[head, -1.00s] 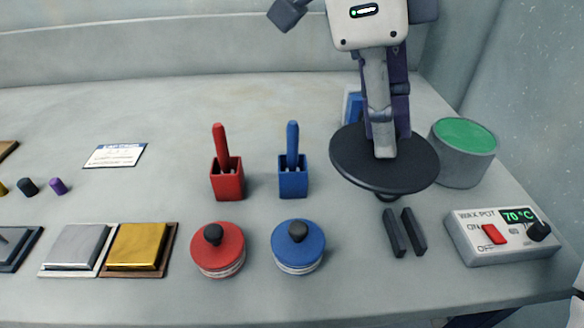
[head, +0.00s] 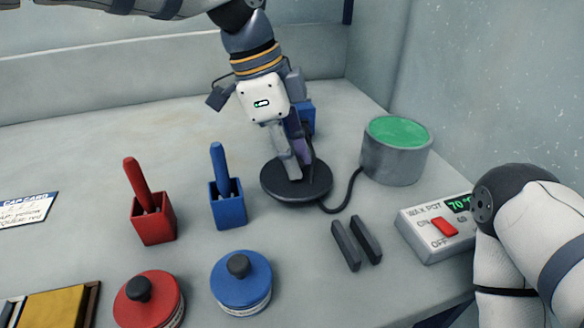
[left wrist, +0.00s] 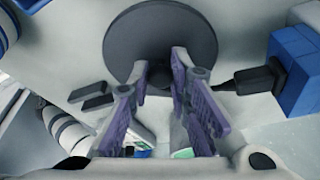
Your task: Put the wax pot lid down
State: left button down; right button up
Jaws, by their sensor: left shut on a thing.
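The wax pot lid (head: 275,190) is a flat dark round disc. It is level and low over the table, left of the wax pot; I cannot tell whether it touches the surface. My left gripper (head: 294,176) points down at the middle of the lid and is shut on it, hiding its knob. The left wrist view also shows the lid (left wrist: 160,30) beyond the purple-padded fingers. The grey wax pot (head: 393,164) stands uncovered at the right, with green wax in it. My right arm shows at the right edge, its gripper out of sight.
A black cable (head: 350,190) runs close beside the lid. A blue box (head: 307,116) stands behind it. Two dark bars (head: 357,242) and the wax pot control box (head: 436,232) lie in front right. Blue (head: 228,207) and red (head: 153,222) brush holders stand left.

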pick_arm(q)
jog(key=shift+s+f, duration=0.1)
jog(key=shift+f, duration=1)
jog(key=shift+f, duration=0.1)
jog(key=c, duration=1.5)
grip_release()
jog(key=v, duration=1.2)
